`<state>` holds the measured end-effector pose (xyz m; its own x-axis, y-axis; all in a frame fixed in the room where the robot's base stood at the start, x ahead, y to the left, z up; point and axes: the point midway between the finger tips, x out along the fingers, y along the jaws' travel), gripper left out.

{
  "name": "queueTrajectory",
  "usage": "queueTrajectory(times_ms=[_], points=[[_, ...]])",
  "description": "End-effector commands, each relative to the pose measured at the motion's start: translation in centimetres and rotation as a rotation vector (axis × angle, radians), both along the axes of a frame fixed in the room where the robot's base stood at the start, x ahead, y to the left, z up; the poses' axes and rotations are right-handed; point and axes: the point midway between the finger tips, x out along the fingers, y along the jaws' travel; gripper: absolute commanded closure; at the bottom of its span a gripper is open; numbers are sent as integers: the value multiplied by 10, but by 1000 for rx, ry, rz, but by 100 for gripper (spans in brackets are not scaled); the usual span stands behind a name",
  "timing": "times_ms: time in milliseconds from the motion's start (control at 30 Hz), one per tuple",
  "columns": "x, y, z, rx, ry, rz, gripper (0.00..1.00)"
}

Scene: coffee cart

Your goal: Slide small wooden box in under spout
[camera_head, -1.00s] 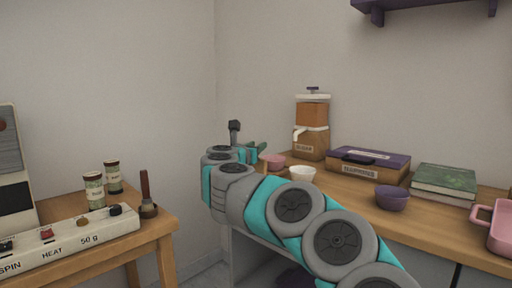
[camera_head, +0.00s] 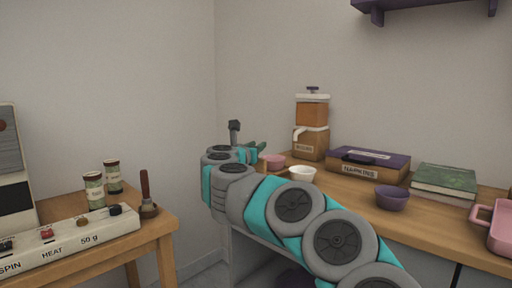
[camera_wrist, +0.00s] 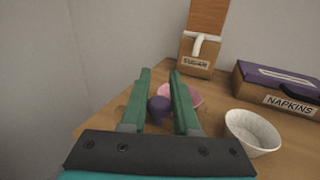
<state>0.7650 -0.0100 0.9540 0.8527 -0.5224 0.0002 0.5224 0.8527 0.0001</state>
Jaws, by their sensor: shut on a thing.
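The dispenser (camera_head: 311,115) stands at the back of the right-hand counter, with its white spout (camera_head: 299,133) pointing left-forward. Its spout (camera_wrist: 198,43) also shows in the wrist view, above the label. My gripper (camera_wrist: 160,75) reaches over the counter's left end, in front of and left of the dispenser. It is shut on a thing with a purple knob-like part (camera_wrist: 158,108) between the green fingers. This is probably the small wooden box, but its body is mostly hidden or blends with the counter. The pink bowl (camera_wrist: 194,94) is just beyond the right finger.
A white bowl (camera_head: 302,173) stands right of my gripper. Some bare counter shows before the dispenser.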

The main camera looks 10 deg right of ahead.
Motion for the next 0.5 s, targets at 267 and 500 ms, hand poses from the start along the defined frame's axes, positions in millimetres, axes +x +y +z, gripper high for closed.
queueTrajectory(times_ms=[267,500], points=[[0,0,0,0,0,0,100],[3,-4,-1,1,1,0,100]])
